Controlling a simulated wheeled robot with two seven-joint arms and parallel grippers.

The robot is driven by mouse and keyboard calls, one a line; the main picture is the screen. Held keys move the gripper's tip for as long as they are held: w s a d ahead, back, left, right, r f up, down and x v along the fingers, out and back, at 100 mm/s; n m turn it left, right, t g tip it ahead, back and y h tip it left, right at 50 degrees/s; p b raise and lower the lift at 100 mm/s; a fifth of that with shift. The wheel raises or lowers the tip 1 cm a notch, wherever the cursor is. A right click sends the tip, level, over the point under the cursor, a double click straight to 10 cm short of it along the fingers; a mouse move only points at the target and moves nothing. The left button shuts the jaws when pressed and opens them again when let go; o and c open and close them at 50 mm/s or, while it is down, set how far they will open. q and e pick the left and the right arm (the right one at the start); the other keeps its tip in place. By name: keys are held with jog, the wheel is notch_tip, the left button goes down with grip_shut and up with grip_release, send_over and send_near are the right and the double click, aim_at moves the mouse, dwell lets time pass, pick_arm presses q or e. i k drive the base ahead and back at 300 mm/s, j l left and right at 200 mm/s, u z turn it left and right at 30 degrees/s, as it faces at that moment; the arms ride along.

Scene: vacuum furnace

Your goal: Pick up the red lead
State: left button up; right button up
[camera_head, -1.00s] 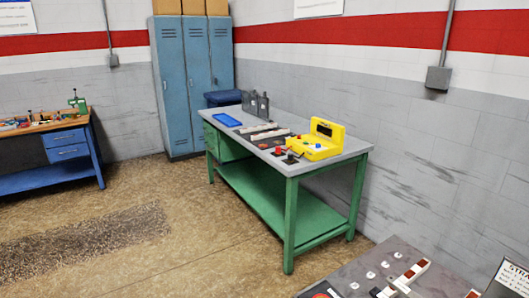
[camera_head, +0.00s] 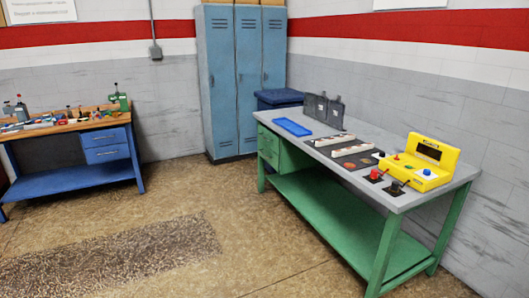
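A small red lead (camera_head: 375,174) stands on a dark base near the front edge of the green table (camera_head: 331,158), left of a similar black lead (camera_head: 393,188). Both are just in front of a yellow meter (camera_head: 430,160) with a dark display and coloured knobs. Any wire on the red lead is too small to make out. Neither of my grippers shows in the head view.
A blue tray (camera_head: 292,127), grey upright plates (camera_head: 324,110) and dark boards with white strips (camera_head: 354,154) lie on the same table. Blue lockers (camera_head: 240,80) and a dark blue bin (camera_head: 279,98) stand behind. A blue workbench (camera_head: 80,180) is at left. Open floor (camera_head: 220,235) lies between.

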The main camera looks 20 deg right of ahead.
aim_at(373, 176)
jog(key=i+z, duration=0.4)
jog(key=i, duration=0.15)
jog(key=i+j+z, duration=0.1)
jog(key=i+z, duration=0.3)
jog(key=i, duration=0.15)
jog(key=i+j+z, duration=0.4)
jog(key=i+l, duration=0.1)
